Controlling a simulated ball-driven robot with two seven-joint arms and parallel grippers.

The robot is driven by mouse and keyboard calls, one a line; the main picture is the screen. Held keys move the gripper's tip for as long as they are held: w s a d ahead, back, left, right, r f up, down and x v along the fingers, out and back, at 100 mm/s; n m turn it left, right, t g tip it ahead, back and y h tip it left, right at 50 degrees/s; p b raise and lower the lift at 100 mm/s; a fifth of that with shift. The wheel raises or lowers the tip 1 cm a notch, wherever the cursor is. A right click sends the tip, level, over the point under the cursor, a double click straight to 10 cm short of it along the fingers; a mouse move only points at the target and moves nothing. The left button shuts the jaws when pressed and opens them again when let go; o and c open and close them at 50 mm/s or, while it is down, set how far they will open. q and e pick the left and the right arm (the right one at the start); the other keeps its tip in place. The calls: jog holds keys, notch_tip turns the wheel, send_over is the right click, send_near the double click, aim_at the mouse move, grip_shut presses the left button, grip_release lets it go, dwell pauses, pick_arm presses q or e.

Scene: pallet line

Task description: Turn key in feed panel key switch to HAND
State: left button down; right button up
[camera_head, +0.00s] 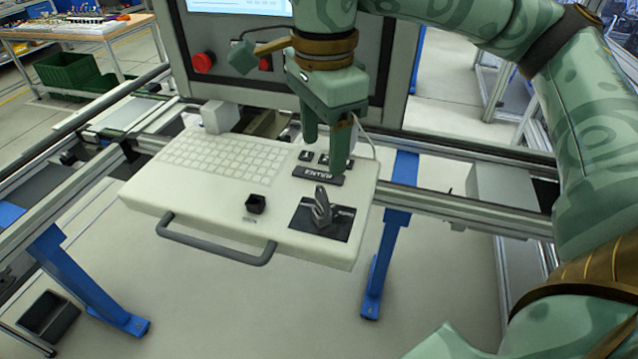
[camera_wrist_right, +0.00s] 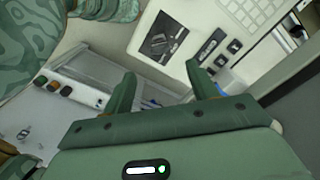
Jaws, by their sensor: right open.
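The feed panel (camera_head: 190,185) is a pale console with a keyboard and a grey front handle. At its right front, a dark plate (camera_head: 340,232) carries a grey upright piece (camera_head: 319,210), apparently the key switch with its key; its position marking is too small to read. The dark plate also shows in the right wrist view (camera_wrist_right: 157,45). My right gripper (camera_head: 325,155) is open and empty, pointing down over the panel's back right, behind the plate and near the ENTER key (camera_head: 318,174). In the right wrist view its fingers (camera_wrist_right: 163,85) are apart. My left gripper is not in view.
A screen cabinet with a red button (camera_head: 203,62) rises behind. Metal rails (camera_head: 470,208) run on both sides. In the wrist view, a pale box with coloured buttons (camera_wrist_right: 66,91) is at left.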

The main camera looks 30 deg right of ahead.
aim_at(322, 196)
notch_tip(322, 196, down, 12)
jog(key=shift+r, duration=0.15)
jog(key=c, duration=1.1)
jog(key=shift+o, duration=0.2)
jog(key=shift+r+n+p, duration=0.15)
jog(key=shift+n+p, duration=0.15)
jog(key=shift+n, duration=0.4)
jog(key=n+p, duration=0.1)
jog(key=n, duration=0.3)
jog(key=shift+p, duration=0.35)
jog(key=n+p, duration=0.1)
jog(key=n, duration=0.2)
jog(key=shift+n, duration=0.3)
jog(key=shift+n+p, duration=0.4)
jog(key=shift+n, duration=0.2)
